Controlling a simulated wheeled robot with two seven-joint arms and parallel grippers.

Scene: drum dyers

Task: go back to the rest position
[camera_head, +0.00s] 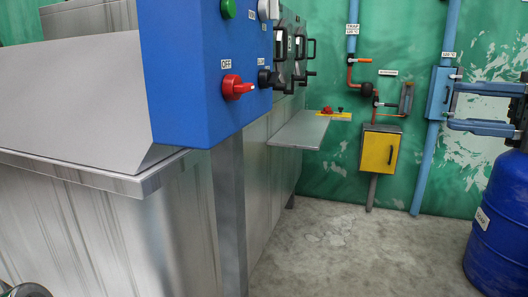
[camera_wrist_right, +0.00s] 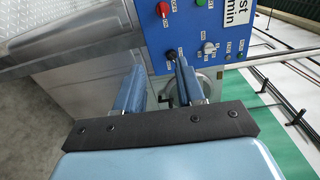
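My right gripper (camera_head: 452,105) comes in from the right edge in the head view. Its two blue fingers are apart, one above the other, and point left. They look empty. They overlap the blue pipe area in the picture; how far they are from it I cannot tell. In the right wrist view the gripper (camera_wrist_right: 160,82) shows both fingers spread with nothing between them, and a blue control panel (camera_wrist_right: 222,20) lies beyond. My left gripper is not visible in the head view.
A blue switch box (camera_head: 185,75) with a red OFF knob (camera_head: 236,87) stands in front of a steel machine (camera_head: 95,225). A blue drum (camera_head: 500,230) is below my right gripper in the picture. A yellow box (camera_head: 379,152) stands by the green wall. Concrete floor (camera_head: 345,260) is clear.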

